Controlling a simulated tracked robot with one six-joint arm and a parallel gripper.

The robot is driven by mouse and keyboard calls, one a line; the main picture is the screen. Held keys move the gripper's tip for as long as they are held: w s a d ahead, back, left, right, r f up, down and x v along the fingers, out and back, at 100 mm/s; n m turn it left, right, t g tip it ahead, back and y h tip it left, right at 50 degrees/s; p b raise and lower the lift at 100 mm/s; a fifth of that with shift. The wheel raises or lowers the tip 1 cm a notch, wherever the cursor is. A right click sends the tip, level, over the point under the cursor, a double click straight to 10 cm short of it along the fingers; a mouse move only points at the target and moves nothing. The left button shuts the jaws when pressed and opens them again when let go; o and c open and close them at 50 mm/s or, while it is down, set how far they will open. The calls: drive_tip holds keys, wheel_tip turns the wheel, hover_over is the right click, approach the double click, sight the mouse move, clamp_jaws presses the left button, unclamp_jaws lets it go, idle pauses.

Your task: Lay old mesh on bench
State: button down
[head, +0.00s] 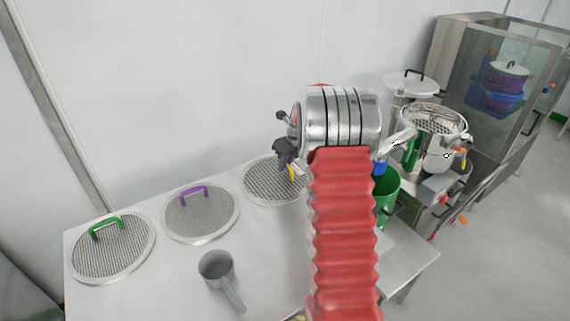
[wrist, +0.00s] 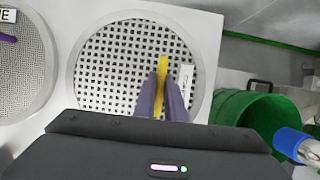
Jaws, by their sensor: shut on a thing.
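The coarse mesh disc (head: 262,190) with a yellow handle is at the bench's back edge, right of two other meshes. In the wrist view the mesh (wrist: 105,75) lies flat below me, with a white label beside its yellow handle (wrist: 162,68). My gripper (head: 291,168) is over it, and its purple fingers (wrist: 163,98) are shut on the handle. I cannot tell whether the disc touches the white bench (head: 180,270) or hangs just above it. My red arm cover hides its right edge in the head view.
A green-handled mesh (head: 112,250) and a purple-handled mesh (head: 200,214) lie on the bench left. A grey scoop (head: 216,267) lies in front. A green bucket (head: 387,190) stands right of my arm, near a steel machine (head: 436,122).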

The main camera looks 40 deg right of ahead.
drive_tip(key=shift+f, duration=0.15)
drive_tip(key=c, duration=1.7)
unclamp_jaws()
drive_tip(key=shift+c, duration=0.2)
drive_tip(key=v, duration=1.3)
drive_tip(key=shift+r, duration=0.3)
